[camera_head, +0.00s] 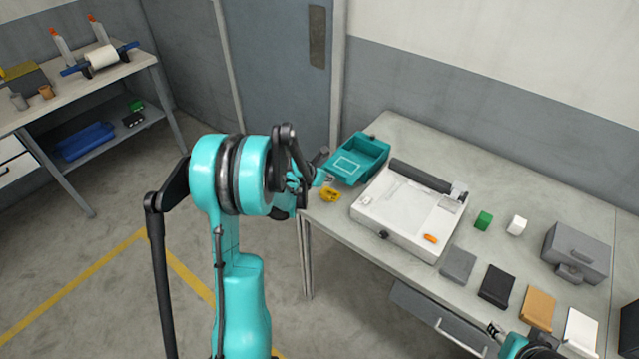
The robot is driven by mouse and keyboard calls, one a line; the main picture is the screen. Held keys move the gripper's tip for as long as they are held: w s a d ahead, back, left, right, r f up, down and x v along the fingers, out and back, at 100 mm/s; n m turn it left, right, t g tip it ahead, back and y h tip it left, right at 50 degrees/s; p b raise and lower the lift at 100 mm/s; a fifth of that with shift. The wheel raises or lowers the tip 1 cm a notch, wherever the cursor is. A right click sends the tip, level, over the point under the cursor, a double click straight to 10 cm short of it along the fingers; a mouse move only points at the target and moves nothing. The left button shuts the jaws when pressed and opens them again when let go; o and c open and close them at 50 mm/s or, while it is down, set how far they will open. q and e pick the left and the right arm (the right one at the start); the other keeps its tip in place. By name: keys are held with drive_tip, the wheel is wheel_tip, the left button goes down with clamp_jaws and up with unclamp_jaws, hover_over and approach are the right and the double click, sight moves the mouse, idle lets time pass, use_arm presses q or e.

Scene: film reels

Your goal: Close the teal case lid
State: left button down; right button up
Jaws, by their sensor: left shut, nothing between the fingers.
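The teal case (376,150) sits at the back left corner of the table, with its inside showing. Its lid (345,166), marked with a white outline, is open and leans out on the left side. My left gripper (325,180) is shut and empty, close beside the lid's lower left edge; I cannot tell if it touches. My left arm and wrist hide part of the view left of the case. My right gripper (494,329) is only partly in view at the table's front edge, and its fingers are too small to read.
A yellow object (330,195) lies just below the lid. A white device (405,212) with a dark roller stands right of the case. Small blocks, several flat pieces and a grey box (575,252) fill the table's right side. An open drawer (440,318) juts out in front.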

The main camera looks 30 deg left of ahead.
use_arm(q)
drive_tip(key=shift+w, duration=0.65)
drive_tip(key=shift+d, duration=0.1)
approach(351, 161)
drive_tip(key=x, duration=0.5)
drive_tip(key=shift+s+f+b, duration=0.1)
drive_tip(key=shift+f+b, duration=0.05)
drive_tip(key=shift+b, duration=0.25)
drive_tip(key=shift+w, duration=0.3)
